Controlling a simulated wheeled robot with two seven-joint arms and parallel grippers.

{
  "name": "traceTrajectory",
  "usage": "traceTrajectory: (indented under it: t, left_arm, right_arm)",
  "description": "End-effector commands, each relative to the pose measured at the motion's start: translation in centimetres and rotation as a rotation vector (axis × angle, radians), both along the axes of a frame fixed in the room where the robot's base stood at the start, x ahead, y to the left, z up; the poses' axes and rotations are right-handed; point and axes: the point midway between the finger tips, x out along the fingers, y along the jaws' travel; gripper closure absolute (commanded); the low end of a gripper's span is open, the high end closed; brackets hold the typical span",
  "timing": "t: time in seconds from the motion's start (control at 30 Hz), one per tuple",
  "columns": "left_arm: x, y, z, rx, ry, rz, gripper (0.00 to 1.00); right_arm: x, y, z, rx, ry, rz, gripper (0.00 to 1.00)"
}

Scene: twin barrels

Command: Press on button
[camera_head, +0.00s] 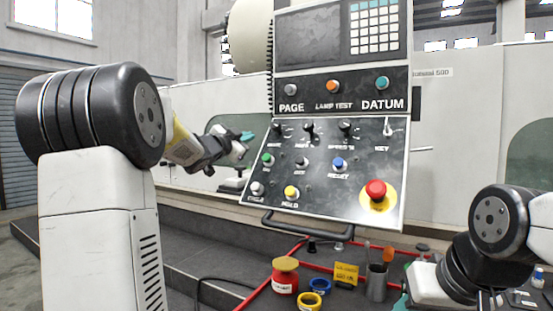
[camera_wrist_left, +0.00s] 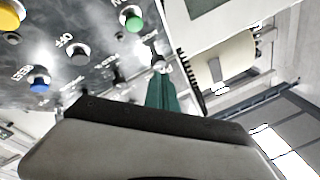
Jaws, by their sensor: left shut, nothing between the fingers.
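The control panel (camera_head: 340,130) stands tilted in the middle of the head view. The green button (camera_head: 267,159), with a small label beside it that is hard to read there, sits at its left side; it also shows at the top of the left wrist view (camera_wrist_left: 132,19). My left gripper (camera_head: 247,136) is shut and empty, its teal fingertips near the panel's left edge, a little above the green button. In the left wrist view the teal fingers (camera_wrist_left: 162,92) point towards the panel near a black knob; contact cannot be told. My right arm is at lower right; its gripper is not clearly visible.
Other controls are close by: a black OFF button (camera_head: 302,162), blue RESET button (camera_head: 339,164), yellow HOLD button (camera_head: 291,192) and red emergency button (camera_head: 376,190). A handle bar (camera_head: 308,228) runs below the panel. Jars and tape rolls stand on the bench below.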

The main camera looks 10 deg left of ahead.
Motion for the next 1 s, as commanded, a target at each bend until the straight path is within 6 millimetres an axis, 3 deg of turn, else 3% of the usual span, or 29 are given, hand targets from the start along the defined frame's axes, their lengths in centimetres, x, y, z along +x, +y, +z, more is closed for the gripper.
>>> traceTrajectory:
  t: [0.63,1.0]
  left_arm:
    - [5.5,-2.0,-4.6,0.000,0.002,0.000,1.00]
    - [6.5,-2.4,-5.4,-0.001,0.001,0.001,1.00]
  right_arm:
    - [0.0,0.0,0.0,0.000,0.000,0.000,0.64]
    - [0.0,0.0,0.0,0.000,0.000,0.000,0.64]
